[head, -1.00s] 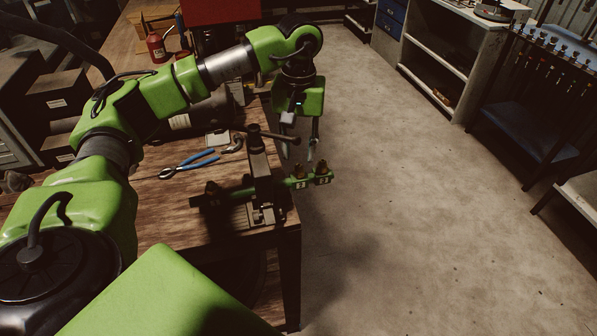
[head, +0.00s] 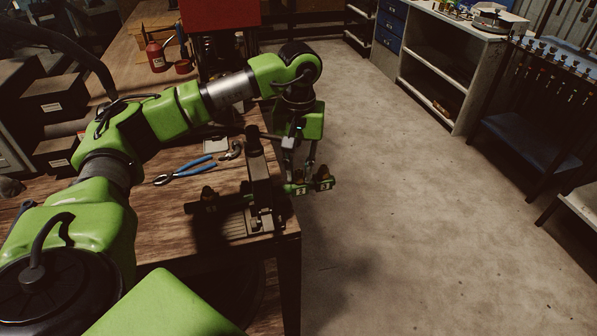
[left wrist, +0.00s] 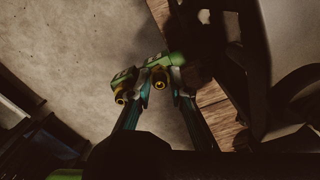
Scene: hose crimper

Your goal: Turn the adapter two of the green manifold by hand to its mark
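The green manifold (head: 277,191) is clamped in a dark vise (head: 262,196) at the table's right corner, its right end overhanging the edge. Two adapters on tagged ports are at that end: adapter two (head: 299,180) and an outer one (head: 324,175). Another adapter (head: 208,194) is on the left part. My left gripper (head: 299,176) points down with parted fingers, one on each side of adapter two. The left wrist view shows adapter two (left wrist: 160,80) between the fingertips (left wrist: 161,81), the outer adapter (left wrist: 121,95) beside it. Contact and the mark cannot be made out. My right gripper is out of view.
Blue-handled pliers (head: 186,173) lie on the wooden table left of the vise. The vise handle (head: 270,136) stands close to my left gripper. Open floor (head: 400,200) lies to the right. A red bottle (head: 156,56) stands at the back.

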